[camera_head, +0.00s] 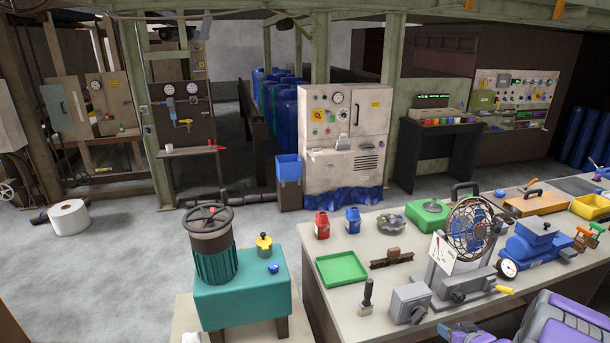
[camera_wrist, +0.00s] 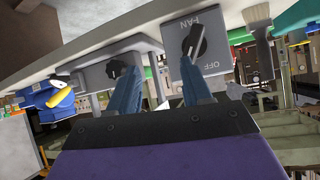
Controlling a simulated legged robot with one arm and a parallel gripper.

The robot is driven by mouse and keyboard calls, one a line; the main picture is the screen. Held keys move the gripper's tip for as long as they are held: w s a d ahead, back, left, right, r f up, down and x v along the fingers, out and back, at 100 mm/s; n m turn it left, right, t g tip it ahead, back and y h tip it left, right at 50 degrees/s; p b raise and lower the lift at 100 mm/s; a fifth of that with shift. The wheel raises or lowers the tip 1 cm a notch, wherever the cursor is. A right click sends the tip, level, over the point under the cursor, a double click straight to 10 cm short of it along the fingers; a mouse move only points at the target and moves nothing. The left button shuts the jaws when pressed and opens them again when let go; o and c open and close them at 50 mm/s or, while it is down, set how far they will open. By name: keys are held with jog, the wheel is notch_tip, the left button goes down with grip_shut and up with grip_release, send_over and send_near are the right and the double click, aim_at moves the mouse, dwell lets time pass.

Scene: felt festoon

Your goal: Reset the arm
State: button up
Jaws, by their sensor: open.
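My gripper (camera_wrist: 160,88) shows in the wrist view as two blue fingers spread apart with nothing between them. In the wrist view the scene is turned over. The fingers point toward a grey switch box (camera_wrist: 180,68) with a black knob and the words FAN and OFF. A second grey knob box (camera_wrist: 97,78) shows behind the left finger. Whether the fingers touch either box is unclear. In the head view my purple arm is folded low at the lower right, near the table's front edge. The FAN switch box (camera_head: 408,302) stands on the table there.
The table (camera_head: 340,308) holds a fan (camera_head: 474,228), a blue machine (camera_head: 535,245), a green tray (camera_head: 341,268), a brush (camera_head: 367,297), and red and blue bottles (camera_head: 322,225). A teal stand (camera_head: 240,297) is left of it. Open floor (camera_head: 110,255) lies further left.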

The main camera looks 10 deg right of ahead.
jog(key=s+a+r+g+h+b, duration=0.1)
jog(key=s+a+r+g, duration=0.2)
jog(key=a+r, duration=0.5)
jog(key=s+a+r+g+h+b, duration=0.1)
jog(key=s+a+r+g+h, duration=0.2)
jog(key=a+r, duration=0.45)
jog(key=s+a+r+n+g+y, duration=0.1)
jog(key=s+a+r+g+y, duration=0.1)
jog(key=s+a, duration=1)
jog(key=s+a+r+n+g+y+b, duration=0.1)
jog(key=s+a+r+g+y, duration=0.2)
jog(key=s+a, duration=1)
jog(key=shift+s+r+g, duration=0.8)
jog(key=shift+s+g, duration=0.1)
jog(key=shift+s, duration=0.35)
